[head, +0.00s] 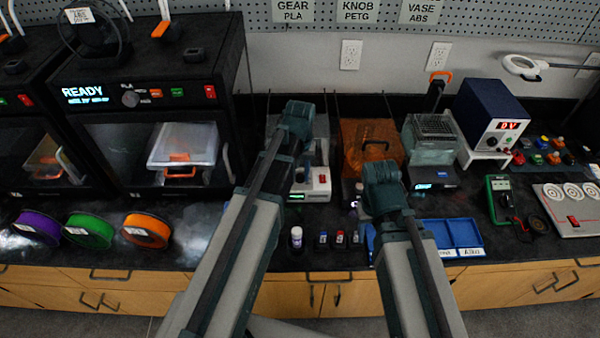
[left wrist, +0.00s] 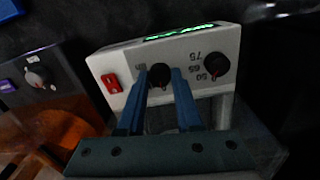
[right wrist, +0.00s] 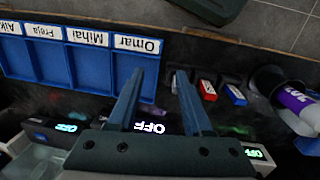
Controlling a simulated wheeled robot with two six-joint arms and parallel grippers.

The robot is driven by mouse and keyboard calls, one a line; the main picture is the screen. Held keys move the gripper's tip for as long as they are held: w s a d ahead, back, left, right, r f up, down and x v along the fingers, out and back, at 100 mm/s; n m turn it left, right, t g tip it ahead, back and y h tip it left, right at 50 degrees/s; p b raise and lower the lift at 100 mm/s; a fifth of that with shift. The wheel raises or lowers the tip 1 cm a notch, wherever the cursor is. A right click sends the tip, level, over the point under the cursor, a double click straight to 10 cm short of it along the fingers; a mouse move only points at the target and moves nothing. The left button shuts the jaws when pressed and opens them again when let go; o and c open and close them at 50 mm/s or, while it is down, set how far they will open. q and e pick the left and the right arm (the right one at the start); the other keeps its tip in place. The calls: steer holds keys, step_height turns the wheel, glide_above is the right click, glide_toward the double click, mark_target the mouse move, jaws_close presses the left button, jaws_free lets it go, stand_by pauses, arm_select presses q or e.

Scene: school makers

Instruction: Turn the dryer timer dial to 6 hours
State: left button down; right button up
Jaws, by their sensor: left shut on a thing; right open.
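The dryer's white control panel (left wrist: 190,55) fills the upper middle of the left wrist view, turned upside down. It carries two black dials, a red switch (left wrist: 111,83) and a lit green display (left wrist: 178,33). My left gripper (left wrist: 160,73) is shut on the dial (left wrist: 158,78) nearer the switch; its marks are mostly hidden by the fingers, so I cannot read its setting. The other dial (left wrist: 216,64) has the numbers 50, 65 and 75 beside it. In the head view the dryer (head: 318,188) is partly behind my left arm. My right gripper (right wrist: 158,72) is open and empty.
Blue trays with name labels (right wrist: 85,68) lie below the right gripper, near small black blocks and a white-purple bottle (right wrist: 295,102). An orange translucent box (head: 370,140) stands right of the dryer. Printers (head: 150,110) and filament spools (head: 90,230) are on the left.

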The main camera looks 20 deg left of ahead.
arm_select(q)
steer(key=m, duration=1)
steer(key=shift+m, duration=2.1)
steer(key=c, duration=0.6)
jaws_free()
steer(key=shift+o, duration=0.2)
steer(key=shift+r, duration=0.1)
arm_select(e)
steer(key=shift+r, duration=0.15)
